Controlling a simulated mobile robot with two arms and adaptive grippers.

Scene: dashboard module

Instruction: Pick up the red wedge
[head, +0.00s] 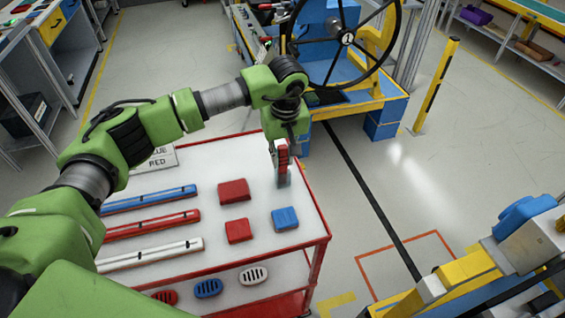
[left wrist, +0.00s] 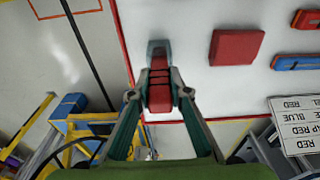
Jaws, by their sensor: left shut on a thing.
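My left gripper (head: 282,178) hangs fingers-down over the far right part of the red-edged white cart top (head: 207,163). It is shut on a narrow red piece with dark cross lines, which I take as the red wedge (head: 283,152). In the left wrist view the red wedge (left wrist: 160,90) sits between the two fingers (left wrist: 159,92), which partly cover it. I cannot tell whether it touches the cart top. My right gripper is not in view.
Two red blocks (head: 234,190) (head: 238,231) and a blue block (head: 285,219) lie on the cart. A steering-wheel stand (head: 345,40) is behind.

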